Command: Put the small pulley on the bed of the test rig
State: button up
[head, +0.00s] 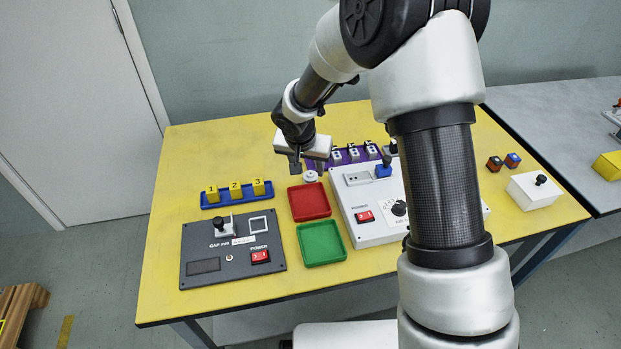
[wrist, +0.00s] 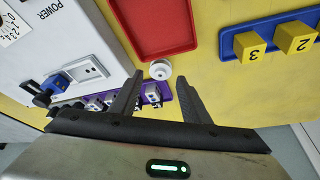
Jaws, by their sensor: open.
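The small white round piece that looks like the pulley (head: 310,176) lies on the yellow table, just behind the red tray. In the wrist view the pulley (wrist: 160,69) shows ahead of the fingertips, between their lines. My gripper (head: 308,167) is open and empty above it; its two dark fingers (wrist: 160,82) stand apart in the wrist view. A dark panel (head: 205,270) marked GAP mm, with a red POWER switch, lies at the left. A white box (head: 367,232) with a POWER switch and a dial stands at the right. I cannot tell which is the test rig.
The red tray (head: 328,213) and green tray (head: 343,259) look empty. A blue rack (head: 222,203) holds yellow numbered blocks. A purple rack (head: 336,163) holds several pale pieces behind the pulley. Small cubes (head: 494,163) and a white button box (head: 520,199) are far right.

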aim_at(310, 174)
jog(key=x, duration=0.5)
jog(key=shift+b, duration=0.3)
jog(key=shift+r, duration=0.1)
jog(key=c, duration=0.9)
